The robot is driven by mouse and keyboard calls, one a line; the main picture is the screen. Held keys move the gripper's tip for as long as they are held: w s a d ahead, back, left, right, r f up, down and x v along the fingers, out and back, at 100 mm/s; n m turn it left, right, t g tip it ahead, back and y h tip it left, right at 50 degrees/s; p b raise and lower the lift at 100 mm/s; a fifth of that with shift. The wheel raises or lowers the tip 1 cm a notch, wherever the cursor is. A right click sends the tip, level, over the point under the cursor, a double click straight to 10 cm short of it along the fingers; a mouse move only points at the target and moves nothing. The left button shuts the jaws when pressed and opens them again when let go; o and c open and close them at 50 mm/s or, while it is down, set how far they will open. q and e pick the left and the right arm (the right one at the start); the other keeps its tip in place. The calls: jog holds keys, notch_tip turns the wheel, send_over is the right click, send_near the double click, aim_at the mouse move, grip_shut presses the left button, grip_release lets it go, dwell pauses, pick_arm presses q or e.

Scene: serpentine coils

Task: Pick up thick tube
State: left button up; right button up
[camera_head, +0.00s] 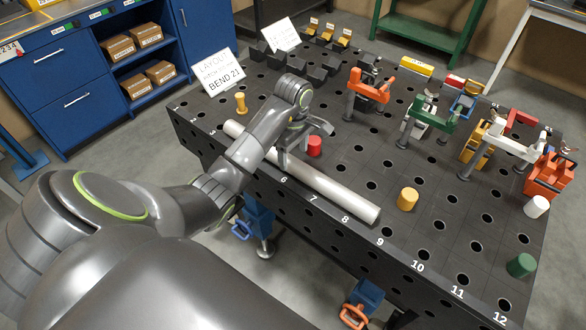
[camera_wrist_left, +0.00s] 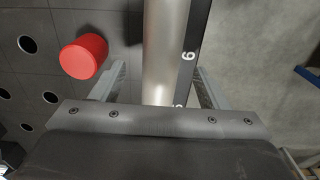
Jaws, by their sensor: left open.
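The thick tube (camera_head: 335,190) is a smooth silver cylinder lying along the front edge of the dark perforated table, by the numbers 6 to 9. My left arm hides part of its left half. My left gripper (camera_head: 298,150) points down at the middle part of the tube. In the left wrist view, the tube (camera_wrist_left: 167,45) runs between the two spread fingers of my left gripper (camera_wrist_left: 160,85), with a gap on each side. The jaws are open and hold nothing. My right gripper is in neither view.
A red cylinder (camera_head: 314,146) stands just behind the tube, close to my left gripper. Yellow pegs (camera_head: 407,199) (camera_head: 241,103) stand near the tube's ends. Orange and green clamps (camera_head: 430,116) stand farther back right. A BEND 21 sign (camera_head: 218,72) stands at the back left.

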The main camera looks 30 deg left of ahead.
aim_at(293, 160)
pick_arm(q)
notch_tip(293, 160, down, 4)
jog(key=shift+s+r+b, duration=0.1)
jog(key=shift+r+b, duration=0.15)
jog(key=shift+b, duration=1)
jog(key=shift+r, duration=0.1)
jog(key=c, duration=1.5)
